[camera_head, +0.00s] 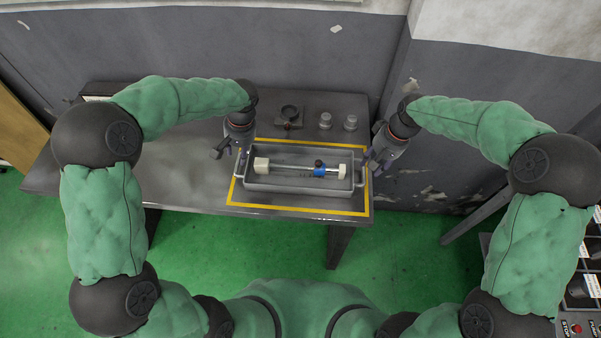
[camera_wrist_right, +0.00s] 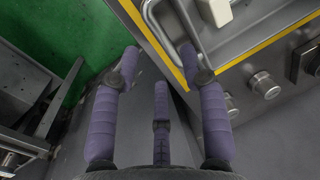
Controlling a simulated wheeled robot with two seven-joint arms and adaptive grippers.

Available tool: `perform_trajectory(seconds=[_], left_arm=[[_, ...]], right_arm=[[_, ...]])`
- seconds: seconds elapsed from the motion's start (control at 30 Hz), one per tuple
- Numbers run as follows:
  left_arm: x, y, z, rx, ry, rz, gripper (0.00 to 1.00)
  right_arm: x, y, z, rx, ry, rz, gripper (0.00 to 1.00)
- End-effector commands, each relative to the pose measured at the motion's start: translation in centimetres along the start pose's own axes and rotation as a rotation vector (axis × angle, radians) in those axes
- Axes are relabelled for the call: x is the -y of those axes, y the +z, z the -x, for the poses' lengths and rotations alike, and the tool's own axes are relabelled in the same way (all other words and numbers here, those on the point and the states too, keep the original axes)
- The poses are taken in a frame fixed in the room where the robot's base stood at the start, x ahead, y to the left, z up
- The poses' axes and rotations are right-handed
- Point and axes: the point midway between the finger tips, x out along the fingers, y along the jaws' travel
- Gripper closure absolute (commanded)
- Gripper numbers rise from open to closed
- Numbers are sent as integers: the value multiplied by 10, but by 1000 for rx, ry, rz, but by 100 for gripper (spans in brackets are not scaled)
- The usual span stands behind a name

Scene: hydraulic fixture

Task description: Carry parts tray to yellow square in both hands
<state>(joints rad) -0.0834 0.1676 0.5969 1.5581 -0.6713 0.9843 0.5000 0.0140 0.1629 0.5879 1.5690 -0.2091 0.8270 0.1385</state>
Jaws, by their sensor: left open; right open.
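The grey parts tray (camera_head: 300,187) sits on the table inside the yellow square (camera_head: 298,208) outline. A rod with white end blocks and a blue fitting (camera_head: 320,168) lies in it. My left gripper (camera_head: 230,156) is open at the tray's left end, close to its handle. My right gripper (camera_head: 370,163) is open at the tray's right end. In the right wrist view the tray (camera_wrist_right: 207,72) shows at the top, with its handle beside one of the right gripper's spread fingers (camera_wrist_right: 160,75). Whether any finger touches a handle cannot be told.
The dark table (camera_head: 185,196) has free room to the left. A grey wall (camera_head: 310,55) rises behind. Green floor (camera_head: 270,248) lies in front.

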Motion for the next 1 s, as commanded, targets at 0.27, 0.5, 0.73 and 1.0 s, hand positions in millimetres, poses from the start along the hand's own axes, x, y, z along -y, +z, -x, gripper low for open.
perform_trajectory(seconds=[0.27,0.5,0.73,1.0], left_arm=[[0,0,0,0,0,0,56],[0,0,0,0,0,0,56],[0,0,0,0,0,0,56],[0,0,0,0,0,0,56]], right_arm=[[0,0,43,0,0,0,56],[0,0,54,2,0,1,56],[0,0,54,1,0,0,56],[0,0,54,1,0,0,56]])
